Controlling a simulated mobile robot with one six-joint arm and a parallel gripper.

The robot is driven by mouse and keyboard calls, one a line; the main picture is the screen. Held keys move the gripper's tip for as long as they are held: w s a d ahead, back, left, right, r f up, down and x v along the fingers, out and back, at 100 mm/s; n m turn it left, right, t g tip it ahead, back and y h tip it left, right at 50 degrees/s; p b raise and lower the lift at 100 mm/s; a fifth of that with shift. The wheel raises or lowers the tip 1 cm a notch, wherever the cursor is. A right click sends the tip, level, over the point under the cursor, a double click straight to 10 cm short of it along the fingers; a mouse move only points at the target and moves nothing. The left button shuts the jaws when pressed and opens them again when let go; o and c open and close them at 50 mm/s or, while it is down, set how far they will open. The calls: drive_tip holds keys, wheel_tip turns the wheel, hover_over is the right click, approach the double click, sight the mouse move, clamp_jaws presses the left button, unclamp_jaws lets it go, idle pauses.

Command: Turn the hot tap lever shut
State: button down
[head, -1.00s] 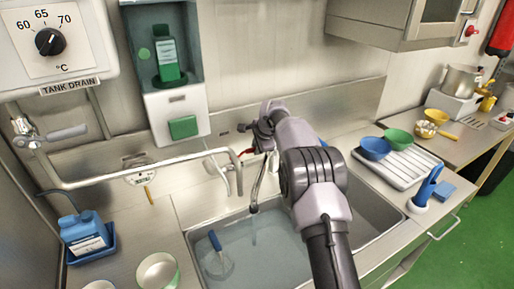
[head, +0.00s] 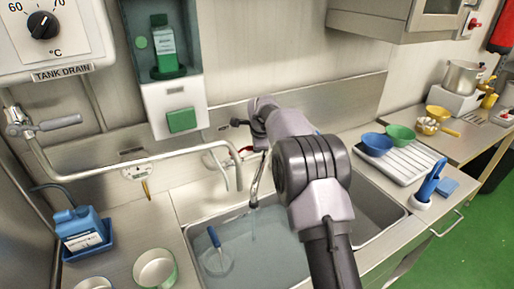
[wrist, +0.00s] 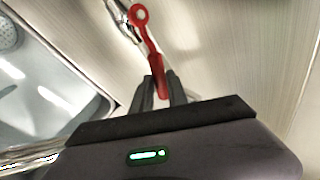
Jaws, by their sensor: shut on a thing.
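The hot tap lever (wrist: 149,42) is red with a ring-shaped end, seen in the wrist view. My gripper (wrist: 160,84) is shut on the lever's near end, with a finger on each side. In the head view, my arm hides most of the lever and tap body. The curved metal tap spout (head: 260,178) hangs over the sink, and a thin stream of water (head: 254,225) falls from it. The steel sink (head: 190,232) holds water.
A drying rack (head: 410,165) with blue and green bowls is at right. A blue jug (head: 80,228) stands at far left.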

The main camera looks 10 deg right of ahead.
drive_tip(key=shift+s+a+m+g+h+b, duration=0.2)
drive_tip(key=shift+s+m+h+b, duration=0.3)
drive_tip(key=shift+m+b, duration=0.35)
drive_tip(key=shift+s+a+m+g+h+b, duration=0.1)
drive_tip(key=shift+s+a+m+h+b, duration=0.25)
drive_tip(key=shift+s+m+b, duration=0.45)
drive_tip(key=shift+s+a+m+g+h+b, duration=0.1)
drive_tip(key=shift+s+a+m+h+b, duration=0.25)
drive_tip(key=shift+m+b, duration=0.5)
drive_tip(key=shift+s+d, duration=0.1)
drive_tip(key=c, duration=1.6)
unclamp_jaws()
drive_tip(key=p+v, duration=0.1)
drive_tip(key=v, duration=0.7)
drive_tip(key=p+v, duration=0.2)
drive_tip(key=v, duration=0.7)
drive_tip(key=shift+s+a+r, duration=0.1)
drive_tip(key=shift+a+r, duration=0.1)
drive_tip(key=shift+a, duration=0.1)
